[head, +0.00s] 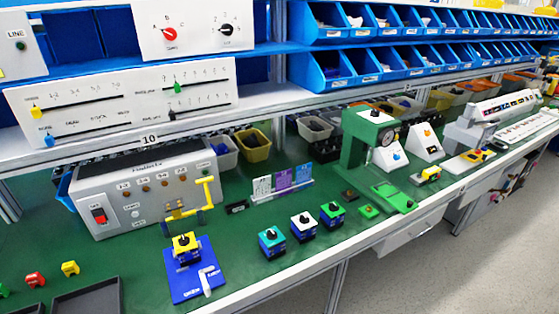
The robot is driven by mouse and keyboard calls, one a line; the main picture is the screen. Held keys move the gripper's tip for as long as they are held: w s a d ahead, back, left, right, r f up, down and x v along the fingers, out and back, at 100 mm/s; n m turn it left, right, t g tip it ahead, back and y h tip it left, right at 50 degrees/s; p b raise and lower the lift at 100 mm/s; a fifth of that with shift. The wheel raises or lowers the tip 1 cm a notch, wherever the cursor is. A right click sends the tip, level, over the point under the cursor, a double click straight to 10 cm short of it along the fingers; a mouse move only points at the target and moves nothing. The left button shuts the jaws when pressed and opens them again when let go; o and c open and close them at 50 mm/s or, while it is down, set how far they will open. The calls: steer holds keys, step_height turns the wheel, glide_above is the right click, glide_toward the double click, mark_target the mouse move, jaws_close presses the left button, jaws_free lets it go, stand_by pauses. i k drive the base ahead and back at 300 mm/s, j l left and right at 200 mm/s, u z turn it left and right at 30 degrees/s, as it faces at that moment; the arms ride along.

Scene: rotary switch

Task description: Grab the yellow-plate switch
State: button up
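The yellow-plate switch (186,242) stands upright at the front left of the green bench, with a black knob on top of its yellow plate. It sits on a blue fixture plate (184,284) that has a white lever on its right side. To its right stand similar switches with a teal plate (270,237), a white plate (303,222) and a green plate (332,210), all apart from it. My gripper is not in view in the head view.
Behind the yellow-plate switch is a grey control box (147,190) with a yellow crank (207,190). Dark trays (88,299) and small coloured blocks (70,268) lie to the left. A green press (362,150) stands to the right. Bare green bench shows between the switches.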

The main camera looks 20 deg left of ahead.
mark_target(189, 255)
steer(key=u, duration=1.75)
steer(key=i+j+u, duration=0.1)
steer(key=i+u, duration=0.3)
steer(key=i, duration=0.2)
